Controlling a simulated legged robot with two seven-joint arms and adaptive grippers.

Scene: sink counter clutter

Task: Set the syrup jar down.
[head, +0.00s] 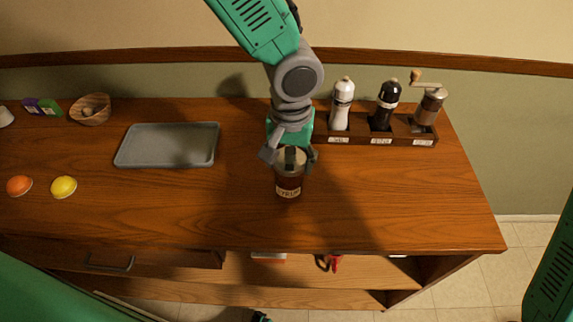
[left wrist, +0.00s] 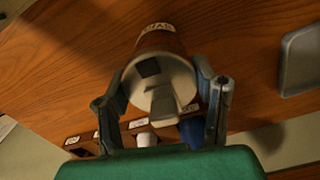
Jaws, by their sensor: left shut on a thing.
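The syrup jar (head: 289,184) is brown with a pale label and a light lid. My left gripper (head: 289,157) is shut on it near the top, one finger on each side. In the left wrist view the jar (left wrist: 165,45) sits between the fingers of the gripper (left wrist: 166,95), with its lid facing the camera. The jar looks roughly upright over the middle of the wooden counter (head: 230,215). I cannot tell whether its base touches the wood.
A labelled wooden rack (head: 360,132) at the back right holds a white mill (head: 341,103), a dark mill (head: 386,106) and a crank grinder (head: 429,108). A grey tray (head: 168,145), wooden bowl (head: 91,109), orange fruit (head: 19,186) and lemon (head: 64,187) are left. The front right counter is clear.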

